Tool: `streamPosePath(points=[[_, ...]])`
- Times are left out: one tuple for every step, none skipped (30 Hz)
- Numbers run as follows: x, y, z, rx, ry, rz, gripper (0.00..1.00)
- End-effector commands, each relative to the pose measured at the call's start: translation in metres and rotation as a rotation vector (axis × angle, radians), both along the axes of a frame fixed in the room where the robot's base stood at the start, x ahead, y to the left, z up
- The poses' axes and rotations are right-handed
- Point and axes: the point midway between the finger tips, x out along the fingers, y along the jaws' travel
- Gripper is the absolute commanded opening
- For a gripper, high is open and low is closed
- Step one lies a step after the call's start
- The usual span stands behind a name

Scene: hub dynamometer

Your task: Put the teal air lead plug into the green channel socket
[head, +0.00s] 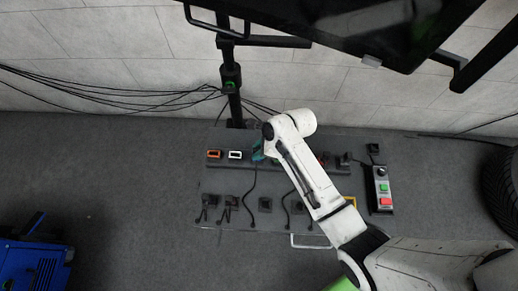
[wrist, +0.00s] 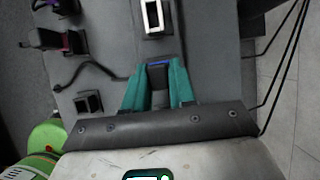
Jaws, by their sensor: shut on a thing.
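A dark lead (head: 252,195) runs from the gripper down the panel. A blue edge shows just beyond the plug; I cannot tell whether it belongs to plug or socket. A sliver of green (head: 275,161), likely the green channel socket, shows beside my wrist, mostly hidden.
The white socket (wrist: 152,17) lies just past the fingertips, with the orange one (head: 214,154) beyond. Leads and plugs (head: 228,204) sit along the panel's lower row. A button box (head: 382,188) stands at right. A dark post (head: 232,90) and monitor (head: 380,25) overhang the back.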

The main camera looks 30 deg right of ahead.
Motion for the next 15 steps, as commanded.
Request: streamPosePath(points=[[0.000, 0.000, 0.000, 0.000, 0.000, 0.000, 0.00], [0.000, 0.000, 0.000, 0.000, 0.000, 0.000, 0.00], [0.000, 0.000, 0.000, 0.000, 0.000, 0.000, 0.00], [0.000, 0.000, 0.001, 0.000, 0.000, 0.000, 0.00], [0.000, 0.000, 0.001, 0.000, 0.000, 0.000, 0.00], [0.000, 0.000, 0.002, 0.000, 0.000, 0.000, 0.00], [0.000, 0.000, 0.003, -0.001, -0.001, 0.000, 0.00], [0.000, 0.000, 0.003, -0.001, -0.001, 0.000, 0.00], [0.000, 0.000, 0.005, -0.001, -0.001, 0.000, 0.00], [0.000, 0.000, 0.006, -0.001, -0.001, 0.000, 0.00], [0.000, 0.000, 0.007, -0.001, -0.001, 0.000, 0.00], [0.000, 0.000, 0.008, -0.001, -0.001, 0.000, 0.00], [0.000, 0.000, 0.009, -0.001, -0.001, 0.000, 0.00], [0.000, 0.000, 0.010, -0.001, -0.001, 0.000, 0.00], [0.000, 0.000, 0.011, -0.001, -0.001, 0.000, 0.00]])
